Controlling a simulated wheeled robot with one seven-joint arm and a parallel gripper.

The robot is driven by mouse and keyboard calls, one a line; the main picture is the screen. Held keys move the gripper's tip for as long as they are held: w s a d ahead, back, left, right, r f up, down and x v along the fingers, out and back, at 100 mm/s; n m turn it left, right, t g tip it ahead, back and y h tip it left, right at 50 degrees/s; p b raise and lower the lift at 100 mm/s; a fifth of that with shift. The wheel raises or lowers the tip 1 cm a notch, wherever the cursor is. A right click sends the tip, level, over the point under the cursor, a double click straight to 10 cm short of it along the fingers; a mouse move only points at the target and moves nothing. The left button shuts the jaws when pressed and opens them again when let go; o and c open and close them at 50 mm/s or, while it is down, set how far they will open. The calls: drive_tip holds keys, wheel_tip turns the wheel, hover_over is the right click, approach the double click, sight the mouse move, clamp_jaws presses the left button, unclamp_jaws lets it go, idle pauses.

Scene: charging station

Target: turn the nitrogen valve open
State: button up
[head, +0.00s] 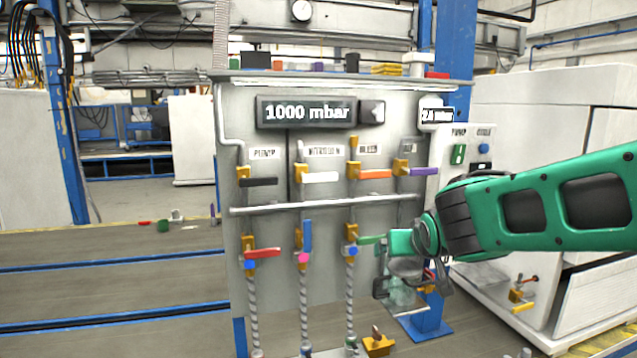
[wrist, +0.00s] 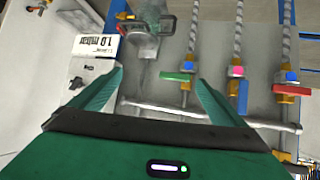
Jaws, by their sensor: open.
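The nitrogen valve (head: 320,178) has a long white handle lying level, pointing right from a yellow body. It sits under a label that seems to read "NITROGEN", second from left in the panel's upper row. I cannot make it out in the wrist view. My gripper (head: 399,243) is right of and below this valve, in front of the panel's right part. In the wrist view my gripper (wrist: 160,88) has its two green fingers spread wide with nothing held between them.
Black, orange and purple handles flank the white one. A horizontal rail (head: 320,206) runs below them. Lower valves have red, blue (head: 308,235) and green handles; the green one (wrist: 177,77) lies near my fingers in the wrist view. A glass vessel (head: 400,294) stands below my gripper.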

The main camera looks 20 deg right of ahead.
drive_tip(key=w+a+r+n+t+y, duration=0.1)
drive_tip(key=w+a+r+n+t, duration=0.1)
drive_tip(key=w+a+r+t, duration=0.35)
drive_tip(key=n+t+y, duration=0.1)
drive_tip(key=t+y, duration=0.1)
drive_tip(key=y, duration=0.1)
approach(320, 179)
drive_tip(key=w, duration=1)
drive_tip(key=shift+w, duration=0.4)
drive_tip(key=c, duration=1.5)
drive_tip(key=shift+a, duration=0.1)
